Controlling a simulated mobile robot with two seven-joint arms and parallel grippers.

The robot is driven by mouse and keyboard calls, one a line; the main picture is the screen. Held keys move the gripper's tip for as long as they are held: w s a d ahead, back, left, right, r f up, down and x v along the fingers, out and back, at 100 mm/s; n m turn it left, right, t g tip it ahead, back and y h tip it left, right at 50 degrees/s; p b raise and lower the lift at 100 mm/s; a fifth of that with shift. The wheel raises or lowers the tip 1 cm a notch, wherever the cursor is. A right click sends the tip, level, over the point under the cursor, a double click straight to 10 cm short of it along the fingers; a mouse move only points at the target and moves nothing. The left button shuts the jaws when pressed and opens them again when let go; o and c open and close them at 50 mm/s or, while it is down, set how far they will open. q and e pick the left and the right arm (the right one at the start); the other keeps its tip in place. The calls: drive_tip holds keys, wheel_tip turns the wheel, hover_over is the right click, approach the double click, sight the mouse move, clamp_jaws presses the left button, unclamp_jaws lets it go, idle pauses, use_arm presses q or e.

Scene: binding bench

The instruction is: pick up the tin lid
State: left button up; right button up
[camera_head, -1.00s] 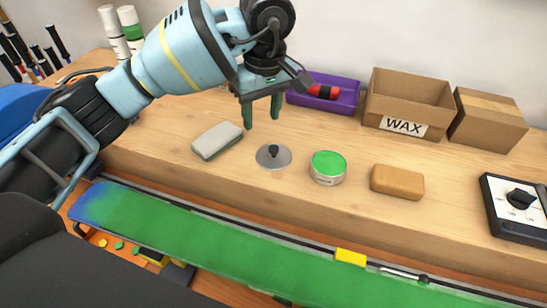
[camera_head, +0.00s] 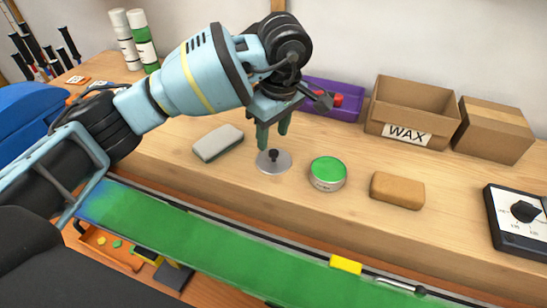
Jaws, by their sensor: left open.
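The tin lid (camera_head: 281,164) is a flat grey metal disc with a dark knob (camera_head: 273,154) on top. It lies on the wooden bench between a grey block and a round tin. My left gripper (camera_head: 273,140) is open, its two green fingers pointing down just above and behind the lid. One fingertip overlaps the lid's far edge in the picture; I cannot tell whether they touch. The round tin (camera_head: 327,174) with green contents stands to the right of the lid. My right gripper is not in view.
A grey block (camera_head: 218,143) lies left of the lid and a tan block (camera_head: 397,190) lies right of the tin. Behind stand a purple tray (camera_head: 345,112), an open WAX box (camera_head: 412,108) and a closed box (camera_head: 493,125). A green-topped ski (camera_head: 220,238) runs along the front.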

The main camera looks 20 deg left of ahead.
sight(274, 151)
use_arm(q)
wheel_tip(274, 151, down, 5)
drive_tip(key=shift+w, duration=0.15)
drive_tip(key=shift+c, duration=0.3)
clamp_jaws()
